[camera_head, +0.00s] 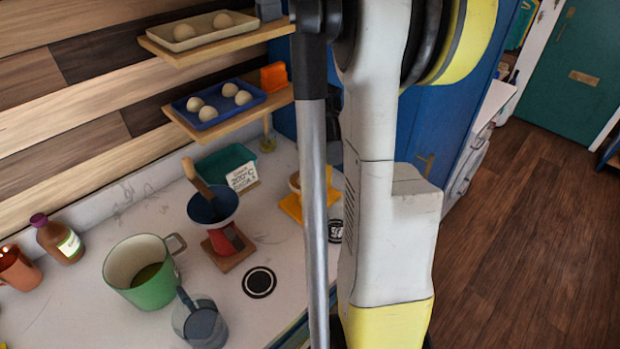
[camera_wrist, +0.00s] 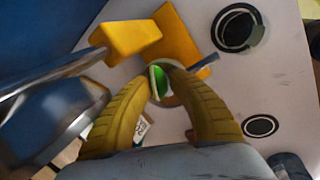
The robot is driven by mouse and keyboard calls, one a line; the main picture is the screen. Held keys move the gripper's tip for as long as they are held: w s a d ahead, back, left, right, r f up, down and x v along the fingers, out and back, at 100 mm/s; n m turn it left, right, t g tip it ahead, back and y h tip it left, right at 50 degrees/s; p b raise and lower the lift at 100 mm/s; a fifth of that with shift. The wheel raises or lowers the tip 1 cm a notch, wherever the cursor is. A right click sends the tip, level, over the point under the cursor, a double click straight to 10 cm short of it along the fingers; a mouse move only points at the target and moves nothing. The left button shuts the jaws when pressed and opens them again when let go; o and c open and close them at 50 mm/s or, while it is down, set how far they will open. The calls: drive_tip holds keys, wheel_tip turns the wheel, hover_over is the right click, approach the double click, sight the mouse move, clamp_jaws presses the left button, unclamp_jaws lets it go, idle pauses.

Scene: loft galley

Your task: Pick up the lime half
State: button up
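The lime half (camera_wrist: 159,82) shows bright green with a pale edge in the wrist view, between the tips of my gripper (camera_wrist: 161,72). The two yellow fingers curve inward, and their tips sit close against it on both sides, so the gripper looks shut on it. A pale round dish shows around and below the lime half; I cannot tell whether the lime half touches it. In the head view my arm hides the lime half and the gripper.
Dark round coasters (camera_head: 259,282) lie on the counter. Shelves (camera_head: 215,124) hang above.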

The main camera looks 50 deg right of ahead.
drive_tip(key=shift+w+f, duration=0.15)
drive_tip(key=shift+f, duration=0.3)
drive_tip(key=shift+c, duration=0.2)
clamp_jaws()
drive_tip(key=shift+r, duration=0.15)
